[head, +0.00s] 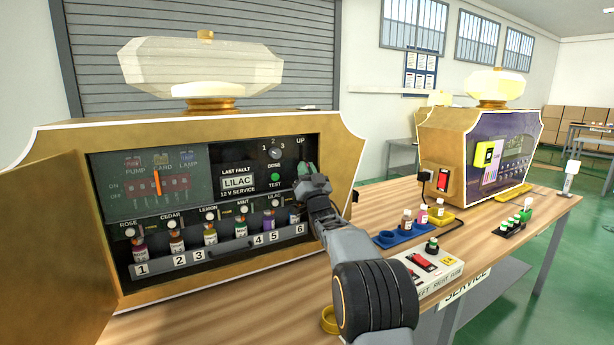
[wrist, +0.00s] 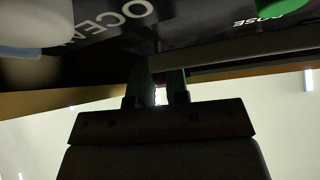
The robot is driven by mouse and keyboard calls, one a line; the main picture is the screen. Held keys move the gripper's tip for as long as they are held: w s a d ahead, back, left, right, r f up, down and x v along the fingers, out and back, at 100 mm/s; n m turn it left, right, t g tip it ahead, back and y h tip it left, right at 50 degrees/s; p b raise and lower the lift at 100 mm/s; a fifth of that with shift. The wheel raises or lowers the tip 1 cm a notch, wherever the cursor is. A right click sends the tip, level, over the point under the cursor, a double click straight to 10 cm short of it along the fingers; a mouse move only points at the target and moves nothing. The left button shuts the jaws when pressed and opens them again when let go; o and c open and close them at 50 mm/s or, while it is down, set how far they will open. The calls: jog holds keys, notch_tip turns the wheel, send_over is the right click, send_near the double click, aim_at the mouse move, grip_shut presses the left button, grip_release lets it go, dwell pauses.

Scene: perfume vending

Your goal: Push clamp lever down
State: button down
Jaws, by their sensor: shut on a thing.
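My gripper (head: 306,168) is at the right end of the dark panel in the open gold machine (head: 225,290), just below the "UP" mark. It also shows in the wrist view (wrist: 160,82), its two dark green fingers close together. They are shut on a small, narrow thing, apparently the clamp lever, of which only a pale and reddish sliver (wrist: 160,96) shows between them. The rest of the lever is hidden by my fingers and the dark picture, so I cannot tell its tilt.
A row of small bottles (head: 177,243) stands in numbered slots, left of my gripper. The gold door (head: 65,255) stands open at the left. On the table, right of my arm, are a white switch box (head: 428,270) and a blue tray (head: 388,240). A second machine (head: 480,150) stands behind.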

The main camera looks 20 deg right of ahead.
dwell(0.3)
jog(key=c, duration=1.2)
grip_release()
jog(key=shift+c, duration=0.2)
jog(key=v, duration=1.4)
jog(key=shift+b, duration=0.45)
jog(key=shift+w, duration=0.1)
